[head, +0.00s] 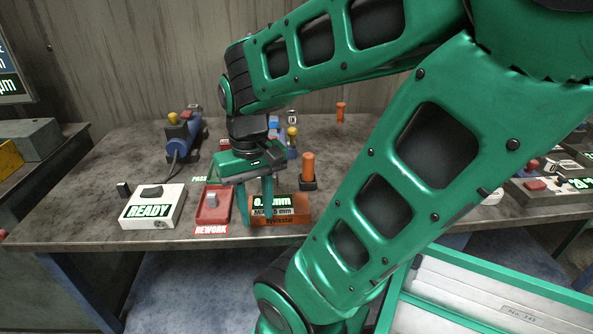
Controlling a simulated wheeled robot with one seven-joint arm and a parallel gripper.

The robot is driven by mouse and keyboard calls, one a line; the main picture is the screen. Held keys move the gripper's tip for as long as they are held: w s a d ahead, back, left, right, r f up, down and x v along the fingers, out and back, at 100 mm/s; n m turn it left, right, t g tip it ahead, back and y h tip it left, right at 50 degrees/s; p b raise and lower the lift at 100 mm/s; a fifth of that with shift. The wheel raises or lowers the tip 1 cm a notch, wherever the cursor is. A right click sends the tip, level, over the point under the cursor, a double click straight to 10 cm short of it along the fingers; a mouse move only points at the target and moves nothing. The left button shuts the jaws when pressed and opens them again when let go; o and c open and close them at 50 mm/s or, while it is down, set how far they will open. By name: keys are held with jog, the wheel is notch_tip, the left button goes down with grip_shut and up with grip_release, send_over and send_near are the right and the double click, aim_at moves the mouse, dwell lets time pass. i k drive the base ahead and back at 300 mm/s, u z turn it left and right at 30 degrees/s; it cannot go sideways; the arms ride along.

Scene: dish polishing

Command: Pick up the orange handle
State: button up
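An orange handle (308,166) stands upright in a dark holder (308,184), right of my gripper. A second, smaller orange upright piece (340,111) stands farther back on the table; I cannot tell from its size what it is. My gripper (255,217) points down, with its two green fingers apart and nothing seen between them. It is to the left of the nearer orange handle and apart from it, near the front of the table. The right finger overlaps a brown block with a label in the picture.
A red REWORK tray (214,205) holds a grey piece. A white READY box (153,206) and a blue tool (180,138) are left. My arm hides much of the right side.

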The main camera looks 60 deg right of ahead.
aim_at(309, 158)
jog(key=z, duration=0.05)
jog(key=k, duration=0.4)
jog(key=z, duration=1.7)
jog(key=k, duration=0.85)
jog(key=u, duration=0.4)
jog(key=i, duration=1)
